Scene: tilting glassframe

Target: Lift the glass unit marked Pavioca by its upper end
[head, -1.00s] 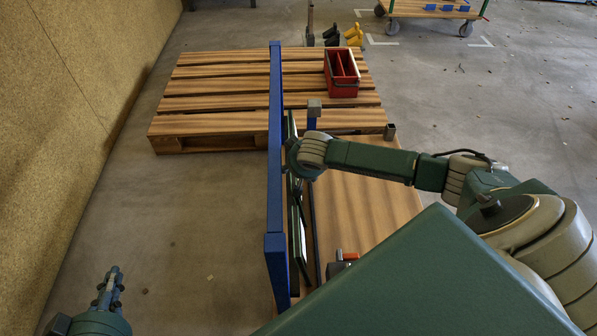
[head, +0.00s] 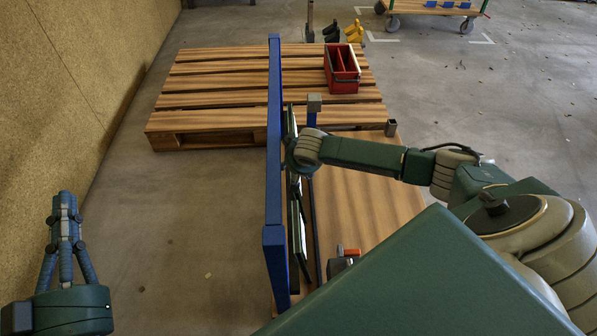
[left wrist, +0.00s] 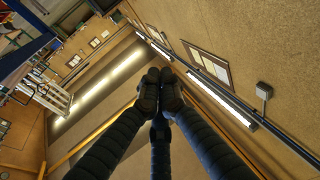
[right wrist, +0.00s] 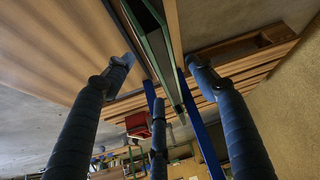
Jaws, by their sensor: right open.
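A glass unit (head: 299,238) with green edges stands on edge, seen nearly edge-on, just right of a blue frame post in the head view. In the right wrist view its green edge (right wrist: 155,45) runs between my fingers. No Pavioca marking is readable. My right gripper (right wrist: 158,78) is open, with fingers apart on both sides of the unit; contact is not visible. In the head view its wrist hides most of it. My left gripper (head: 66,202) is raised over the floor at the lower left, apart from the glass. Its fingertips meet, with nothing between them, in the left wrist view (left wrist: 159,85).
A blue beam (head: 274,150) runs along the left of the glass. A wooden table surface (head: 365,215) lies on the right. Behind are a pallet (head: 215,103) and a red box (head: 343,84). A wall (head: 70,70) bounds the left; the floor between is free.

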